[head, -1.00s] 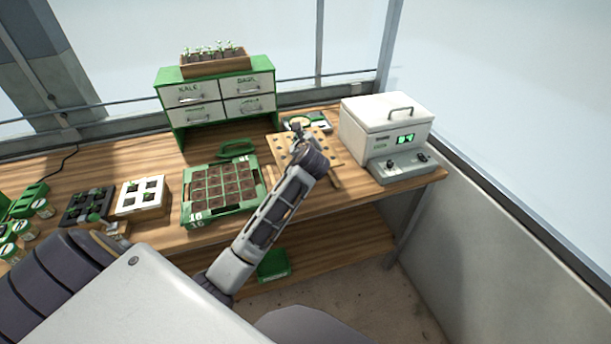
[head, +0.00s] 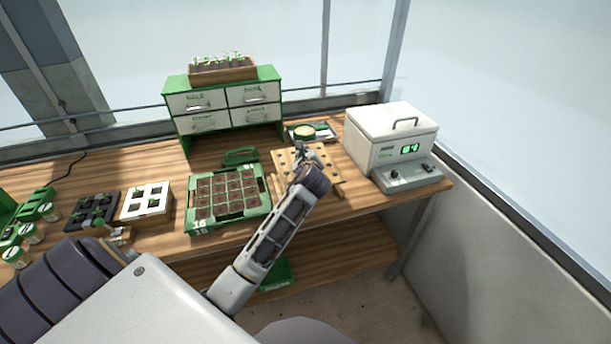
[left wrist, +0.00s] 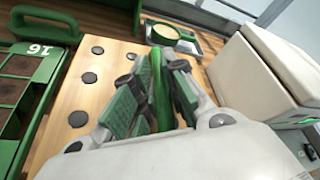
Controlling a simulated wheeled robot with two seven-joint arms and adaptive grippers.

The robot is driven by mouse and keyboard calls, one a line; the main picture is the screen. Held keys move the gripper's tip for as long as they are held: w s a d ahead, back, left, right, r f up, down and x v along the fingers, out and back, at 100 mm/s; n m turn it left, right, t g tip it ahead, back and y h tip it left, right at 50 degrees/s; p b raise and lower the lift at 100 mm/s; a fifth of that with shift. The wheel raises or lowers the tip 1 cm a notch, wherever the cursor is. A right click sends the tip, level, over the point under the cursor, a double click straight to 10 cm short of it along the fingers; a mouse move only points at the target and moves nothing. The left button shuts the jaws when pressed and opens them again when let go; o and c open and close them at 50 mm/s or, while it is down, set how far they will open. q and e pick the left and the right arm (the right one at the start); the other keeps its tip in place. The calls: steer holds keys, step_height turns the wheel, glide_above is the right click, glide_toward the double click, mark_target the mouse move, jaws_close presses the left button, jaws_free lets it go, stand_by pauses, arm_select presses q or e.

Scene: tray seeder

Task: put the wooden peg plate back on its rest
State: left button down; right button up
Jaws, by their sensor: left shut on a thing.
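The wooden peg plate (head: 284,159) is a light wooden board with dark round spots. It lies at the right of the bench, between the seed tray and the white box; it also shows in the left wrist view (left wrist: 118,49). My left gripper (head: 301,148) is over the middle of the plate. In the left wrist view its green-padded fingers (left wrist: 152,100) are shut on the plate's upright green handle (left wrist: 157,75). Wooden strips (head: 341,187) of the rest show at the plate's near edges. My arm hides part of the plate, and I cannot tell whether it touches the rest.
A green seed tray (head: 190,212) with soil cells stands close on the left. The white box (head: 385,140) with a green display stands close on the right. Behind the plate is a round container (head: 303,131) on a dark base. Green-framed drawers (head: 223,110) stand at the back.

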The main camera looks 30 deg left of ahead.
arm_select(q)
steer(key=shift+f, duration=1.9)
step_height(320, 180, down, 2)
steer(key=shift+f, duration=0.2)
steer(key=shift+f+b, duration=0.3)
steer(key=shift+f, duration=0.4)
arm_select(e)
steer(key=shift+w+d+f, duration=0.1)
steer(key=shift+d+f, duration=0.05)
steer(key=shift+d, duration=0.35)
steer(key=shift+w+d+f, duration=0.1)
steer(key=shift+d, duration=0.4)
arm_select(q)
steer(key=shift+f, duration=0.2)
arm_select(e)
steer(key=shift+a, duration=0.2)
arm_select(q)
steer(key=c, duration=1.5)
jaws_free()
steer(key=shift+f, duration=0.1)
arm_select(e)
steer(key=shift+a, duration=0.15)
